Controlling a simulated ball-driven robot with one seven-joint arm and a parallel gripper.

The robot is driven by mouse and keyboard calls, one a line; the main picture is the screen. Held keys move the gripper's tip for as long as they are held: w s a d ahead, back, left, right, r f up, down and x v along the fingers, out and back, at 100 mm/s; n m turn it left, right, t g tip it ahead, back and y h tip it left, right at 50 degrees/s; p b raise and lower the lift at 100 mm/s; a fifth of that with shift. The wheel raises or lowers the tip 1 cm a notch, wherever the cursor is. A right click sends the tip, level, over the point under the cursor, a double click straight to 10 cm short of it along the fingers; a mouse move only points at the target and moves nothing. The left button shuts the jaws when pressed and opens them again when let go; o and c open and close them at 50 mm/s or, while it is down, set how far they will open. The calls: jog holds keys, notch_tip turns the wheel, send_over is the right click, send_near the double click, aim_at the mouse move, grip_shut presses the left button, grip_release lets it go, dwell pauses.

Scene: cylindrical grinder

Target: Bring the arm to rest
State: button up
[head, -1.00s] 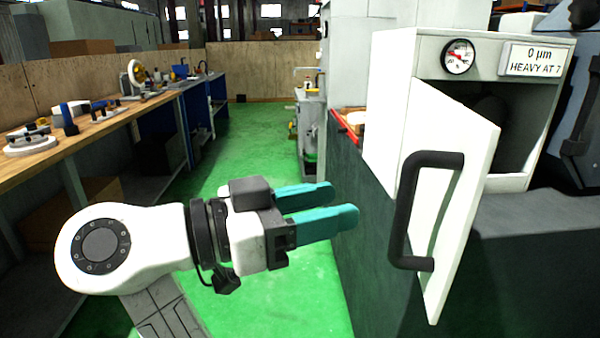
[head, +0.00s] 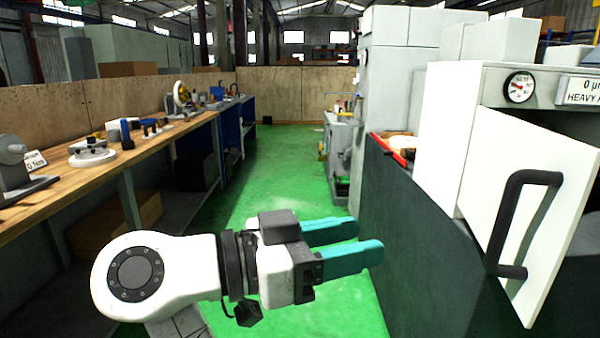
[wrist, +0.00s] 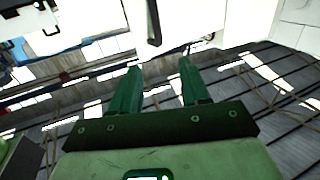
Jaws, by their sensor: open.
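My gripper (head: 358,245) is in the lower middle of the head view, with its two teal fingers pointing right. The fingers are apart and nothing is between them. It is in front of the green floor and left of the dark machine base, clear of the white door in the picture. In the wrist view, the gripper (wrist: 158,85) shows both fingers spread, with the roof behind them. The white door (head: 540,190) with a black handle (head: 512,225) stands ajar on the cabinet at the right.
A wooden workbench (head: 85,175) with instruments runs along the left. A grinder base (head: 410,245) stands at the right, with a red tray (head: 392,150) on its edge. Green floor (head: 285,170) lies free between them. A grey machine (head: 343,150) stands farther back.

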jog(key=w+d+f+n+y, duration=0.1)
jog(key=d+f+n+y, duration=0.15)
jog(key=d+f, duration=0.45)
jog(key=w+d+f+n+y, duration=0.1)
jog(key=d+f+n, duration=0.25)
jog(key=f, duration=0.55)
jog(key=s+d+f+n+g+y, duration=0.1)
jog(key=s+d+f+y, duration=0.1)
jog(key=s+d+f, duration=0.3)
jog(key=d+f+n+g+y, duration=0.1)
jog(key=d+f+n, duration=0.1)
jog(key=f, duration=0.5)
jog(key=s+d+f+n+y, duration=0.1)
jog(key=s+d+f+y, duration=0.1)
jog(key=s+d+f, duration=0.3)
jog(key=s+f+n+g+y, duration=0.15)
jog(key=s+f+y, duration=0.25)
jog(key=s+f, duration=0.4)
jog(key=s+f+n+g+y, duration=0.15)
jog(key=s+f+y, duration=0.35)
jog(key=s, duration=0.6)
notch_tip(320, 180, up, 16)
jog(key=p, duration=1.6)
jog(key=shift+w+f+n+h, duration=0.25)
jog(key=shift+w+n+h, duration=0.05)
jog(key=shift+w+h, duration=0.15)
jog(key=shift+d, duration=0.1)
